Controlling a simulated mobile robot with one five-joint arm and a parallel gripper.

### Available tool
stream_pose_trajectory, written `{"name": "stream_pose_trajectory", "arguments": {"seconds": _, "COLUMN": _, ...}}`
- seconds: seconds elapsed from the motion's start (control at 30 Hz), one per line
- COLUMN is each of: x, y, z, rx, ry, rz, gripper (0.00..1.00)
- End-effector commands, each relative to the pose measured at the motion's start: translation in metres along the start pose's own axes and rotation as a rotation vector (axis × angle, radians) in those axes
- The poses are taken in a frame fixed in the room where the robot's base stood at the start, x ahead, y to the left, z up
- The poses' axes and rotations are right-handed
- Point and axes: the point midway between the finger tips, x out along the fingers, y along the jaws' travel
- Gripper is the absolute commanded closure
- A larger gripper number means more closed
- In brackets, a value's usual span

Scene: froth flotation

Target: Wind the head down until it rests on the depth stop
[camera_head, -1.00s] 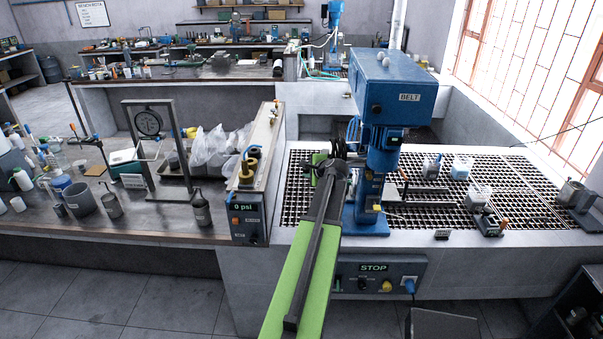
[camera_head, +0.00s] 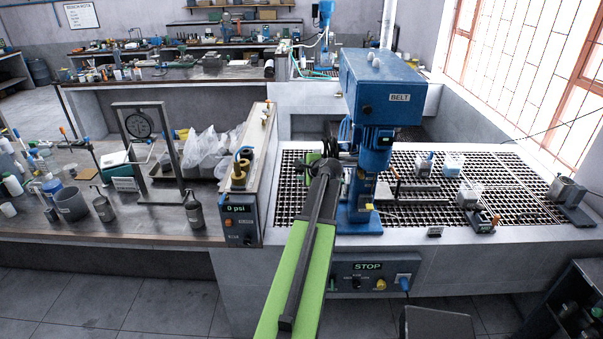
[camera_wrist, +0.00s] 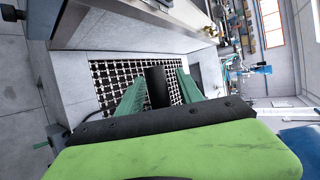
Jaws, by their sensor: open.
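The blue head (camera_head: 385,85) of the flotation machine, labelled BELT, sits high on its blue column (camera_head: 357,195) above the grating. My gripper (camera_head: 322,158) is left of the column, at about mid height, with dark parts of the machine close behind it. In the wrist view my gripper (camera_wrist: 158,88) has its two green fingers apart. A dark upright cylinder (camera_wrist: 157,87) shows between them; I cannot tell whether a finger touches it or what it belongs to. The winding handle and the depth stop cannot be made out clearly behind my arm and the column.
A black grating (camera_head: 420,205) covers the bench around the machine. A panel marked STOP (camera_head: 367,267) is on the bench front. A pressure unit reading 0 psi (camera_head: 239,218) stands left of my arm. Bottles and beakers (camera_head: 454,165) stand on the grating to the right.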

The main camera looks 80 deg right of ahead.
Motion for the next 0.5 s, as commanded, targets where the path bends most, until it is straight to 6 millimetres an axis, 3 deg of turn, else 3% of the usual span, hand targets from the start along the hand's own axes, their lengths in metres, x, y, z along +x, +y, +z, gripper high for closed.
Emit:
{"name": "stream_pose_trajectory", "arguments": {"seconds": 0.17, "x": -0.016, "y": -0.002, "z": 0.001, "rx": 0.001, "ry": 0.0, "rz": 0.0, "gripper": 0.57}}
{"name": "stream_pose_trajectory", "arguments": {"seconds": 0.5, "x": -0.111, "y": -0.004, "z": 0.003, "rx": 0.001, "ry": 0.002, "rz": 0.0, "gripper": 0.57}}
